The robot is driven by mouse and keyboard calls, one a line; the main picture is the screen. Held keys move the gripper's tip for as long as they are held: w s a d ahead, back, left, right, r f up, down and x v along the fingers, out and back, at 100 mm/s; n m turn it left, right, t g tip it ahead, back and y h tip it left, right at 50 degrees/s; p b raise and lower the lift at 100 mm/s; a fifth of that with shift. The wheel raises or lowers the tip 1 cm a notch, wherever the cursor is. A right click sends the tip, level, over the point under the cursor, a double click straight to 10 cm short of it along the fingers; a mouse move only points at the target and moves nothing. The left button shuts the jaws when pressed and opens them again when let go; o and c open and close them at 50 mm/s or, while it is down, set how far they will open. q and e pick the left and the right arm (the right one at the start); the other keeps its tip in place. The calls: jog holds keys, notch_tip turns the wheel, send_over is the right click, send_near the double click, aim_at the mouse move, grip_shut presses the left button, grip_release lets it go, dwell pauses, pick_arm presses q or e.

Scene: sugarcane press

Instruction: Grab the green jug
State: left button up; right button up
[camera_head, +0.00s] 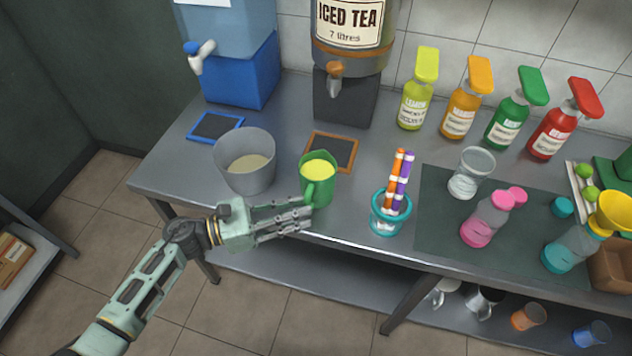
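The green jug (327,188) stands upright on the metal table near its front edge, with pale yellow-green liquid inside. Its handle (309,193) faces the front left. My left gripper (308,214) reaches in from the left at the table's front edge, its fingers pointing right, just in front of and below the handle. The fingers look spread apart, with nothing held between them. I cannot tell whether a fingertip touches the handle or jug. My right gripper is not in view.
A grey bucket (243,178) stands left of the jug. A teal cup with colored sticks (391,222) stands to its right. Behind are an orange-framed slate (345,141) and the iced tea dispenser (345,95).

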pick_arm(q)
jog(key=shift+w+d, duration=0.1)
jog(key=shift+d, duration=0.35)
jog(key=shift+f, duration=0.1)
grip_shut()
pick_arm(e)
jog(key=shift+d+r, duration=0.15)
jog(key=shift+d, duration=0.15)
